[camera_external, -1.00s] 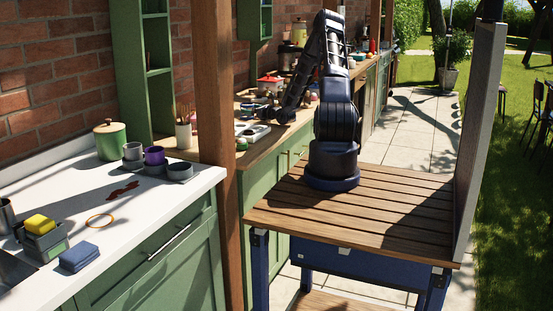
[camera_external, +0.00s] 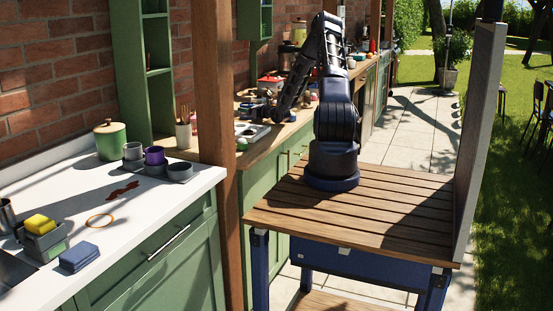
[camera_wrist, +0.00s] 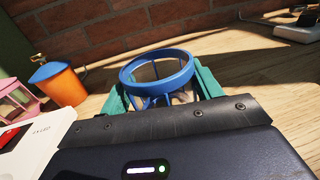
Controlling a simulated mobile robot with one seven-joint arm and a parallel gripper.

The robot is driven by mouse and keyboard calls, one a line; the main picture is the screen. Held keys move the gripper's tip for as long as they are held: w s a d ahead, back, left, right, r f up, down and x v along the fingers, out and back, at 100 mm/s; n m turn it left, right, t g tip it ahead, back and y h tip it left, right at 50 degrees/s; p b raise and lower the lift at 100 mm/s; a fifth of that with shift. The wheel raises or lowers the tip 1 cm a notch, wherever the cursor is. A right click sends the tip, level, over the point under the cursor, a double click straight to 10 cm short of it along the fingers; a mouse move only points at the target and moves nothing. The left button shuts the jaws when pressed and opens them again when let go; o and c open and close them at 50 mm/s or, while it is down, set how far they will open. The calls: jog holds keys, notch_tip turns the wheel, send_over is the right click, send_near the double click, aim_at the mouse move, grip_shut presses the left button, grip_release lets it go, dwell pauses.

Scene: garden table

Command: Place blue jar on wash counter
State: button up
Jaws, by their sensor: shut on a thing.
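A blue jar (camera_wrist: 160,87) shows in the wrist view as a round blue rim with a see-through body and thin blue bars below. My gripper (camera_wrist: 162,82) is shut on it, with a teal finger on each side. Its lower part is hidden behind the gripper body. In the external view my gripper (camera_external: 262,111) is low over the wooden counter (camera_external: 256,150), small and dark; the jar cannot be made out there. The white wash counter (camera_external: 135,196) is at the left, beyond the brown post.
A brown post (camera_external: 216,120) stands between the counters. An orange pot with blue lid (camera_wrist: 62,84) stands left of the jar.

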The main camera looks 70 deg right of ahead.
notch_tip(320, 180, up, 20)
dwell(0.6)
jog(key=s+d+r+m+g+h, duration=0.1)
jog(key=s+d+m+g+h, duration=0.15)
jog(key=s+d, duration=0.65)
jog(key=s+d+r+m+g+h, duration=0.15)
jog(key=s+d+h, duration=0.25)
jog(key=s, duration=0.9)
jog(key=s+d+m+g+h, duration=0.1)
jog(key=s+d+m+h, duration=0.2)
jog(key=s+d, duration=0.6)
jog(key=s+r+m+g+h, duration=0.2)
jog(key=s+m+g, duration=0.1)
jog(key=s, duration=1.5)
jog(key=s+r+m+g+h, duration=0.3)
jog(key=s+g, duration=0.3)
jog(key=s, duration=1.3)
jog(key=shift+s+a+m, duration=0.15)
jog(key=shift+a+m, duration=0.15)
jog(key=shift+m, duration=0.1)
jog(key=shift+s, duration=0.15)
